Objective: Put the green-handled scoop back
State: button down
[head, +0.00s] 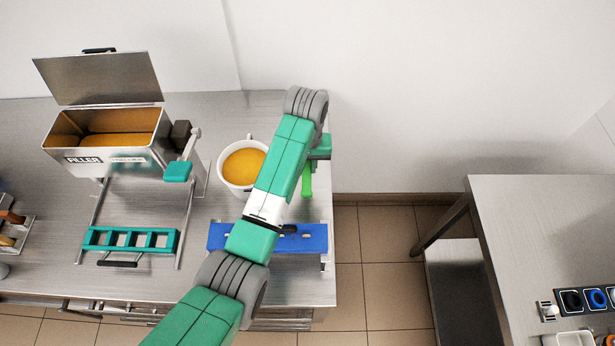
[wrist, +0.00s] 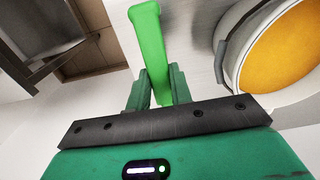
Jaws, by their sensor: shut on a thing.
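The green-handled scoop (head: 307,181) shows only its bright green handle, at the right end of the steel counter, below my gripper (head: 319,150). In the wrist view the handle (wrist: 149,45) runs between the two fingers of my gripper (wrist: 157,88), which are shut on it. The scoop's head is hidden in both views. A blue holder (head: 312,239) lies near the counter's front right, partly covered by my arm. It has small light-coloured marks or slots on top, too small to make out.
A white pot (head: 225,178) of orange mix stands left of my gripper; its rim is close in the wrist view (wrist: 229,50). A steel filler box (head: 105,158) with open lid and a teal rack (head: 95,238) stand further left. A gap of tiled floor (head: 385,260) separates the right-hand table (head: 520,225).

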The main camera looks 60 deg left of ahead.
jog(key=shift+f+b, duration=0.5)
jog(key=shift+f, duration=3.1)
jog(key=shift+f, duration=0.15)
jog(key=c, duration=1.3)
grip_release()
jog(key=shift+o, duration=0.2)
notch_tip(320, 180, up, 12)
jog(key=shift+r+p, duration=0.2)
jog(key=shift+p, duration=0.7)
